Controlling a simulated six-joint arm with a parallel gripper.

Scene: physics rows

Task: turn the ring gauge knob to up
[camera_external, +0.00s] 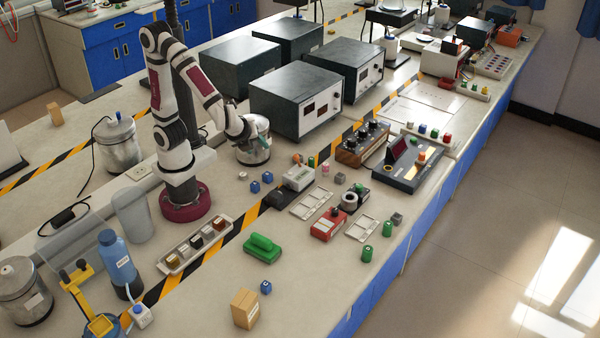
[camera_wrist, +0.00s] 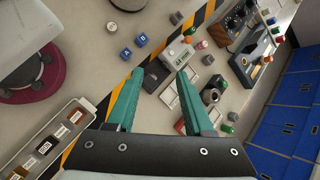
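A small unit with a pale ring around a dark centre (camera_external: 349,200) stands on the bench beside a red box (camera_external: 325,229). The ring also shows in the wrist view (camera_wrist: 212,96), right of my right finger. I cannot make out which way any knob on it points. A wooden-sided box with several dark knobs (camera_external: 351,157) stands farther back; it shows at the top right of the wrist view (camera_wrist: 229,29). My gripper (camera_wrist: 160,73) has teal fingers, spread apart with nothing between them, above the bench.
A white meter box (camera_external: 298,177), pale trays (camera_external: 310,205) and blue cubes (camera_external: 267,177) lie near the striped tape. A sloped dark console (camera_external: 408,165) stands at the right. Green cylinders (camera_external: 367,254) are near the front edge. Large dark instruments (camera_external: 295,92) stand behind.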

